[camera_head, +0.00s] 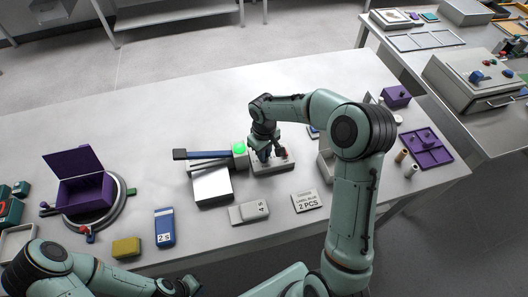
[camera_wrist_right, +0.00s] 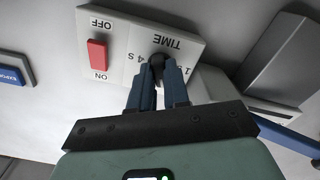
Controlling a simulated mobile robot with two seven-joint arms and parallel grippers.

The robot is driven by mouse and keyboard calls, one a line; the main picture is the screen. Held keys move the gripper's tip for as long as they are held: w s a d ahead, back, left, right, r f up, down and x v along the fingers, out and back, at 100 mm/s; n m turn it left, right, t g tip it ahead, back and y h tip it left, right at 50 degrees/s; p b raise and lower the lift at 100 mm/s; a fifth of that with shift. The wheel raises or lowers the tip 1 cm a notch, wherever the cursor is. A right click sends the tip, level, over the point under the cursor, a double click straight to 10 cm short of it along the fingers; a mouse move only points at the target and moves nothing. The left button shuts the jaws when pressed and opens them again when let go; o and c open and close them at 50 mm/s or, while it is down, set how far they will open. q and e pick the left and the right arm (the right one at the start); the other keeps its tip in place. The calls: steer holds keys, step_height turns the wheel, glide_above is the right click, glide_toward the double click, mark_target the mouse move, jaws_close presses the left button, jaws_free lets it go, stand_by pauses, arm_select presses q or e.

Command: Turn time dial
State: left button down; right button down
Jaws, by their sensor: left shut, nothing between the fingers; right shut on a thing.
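The control box (camera_head: 284,166) stands near the middle of the table. In the right wrist view the control panel (camera_wrist_right: 118,52) carries the word TIME, a "4 S" mark and a red switch (camera_wrist_right: 97,55) between OFF and ON. The black time dial (camera_wrist_right: 157,64) sits beside these marks, partly hidden by my fingers. My right gripper (camera_head: 266,154) reaches down to the box; in its wrist view the gripper (camera_wrist_right: 158,80) is shut on the dial. My left gripper (camera_head: 188,286) is shut and empty at the table's front edge.
A "4 S" block (camera_head: 249,212) and a "LABEL BLUE 2 PCS" card (camera_head: 307,201) lie in front. A blue "2 S" block (camera_head: 165,228) and yellow block (camera_head: 126,247) lie left.

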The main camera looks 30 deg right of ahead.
steer(key=shift+m+b, duration=0.4)
steer(key=shift+m, duration=0.6)
steer(key=m, duration=0.2)
steer(key=shift+m+b, duration=0.4)
steer(key=m, duration=0.2)
steer(key=shift+m+b, duration=0.3)
steer(key=shift+m, duration=0.1)
steer(key=m, duration=0.3)
steer(key=shift+m, duration=0.3)
steer(key=m, duration=0.5)
steer(key=shift+w+r+b, duration=0.1)
steer(key=shift+b, duration=0.3)
steer(key=m, duration=0.3)
steer(key=shift+m, duration=0.4)
arm_select(q)
steer(key=shift+s+f, duration=1.85)
steer(key=shift+s, duration=0.15)
arm_select(e)
steer(key=shift+m, duration=1.5)
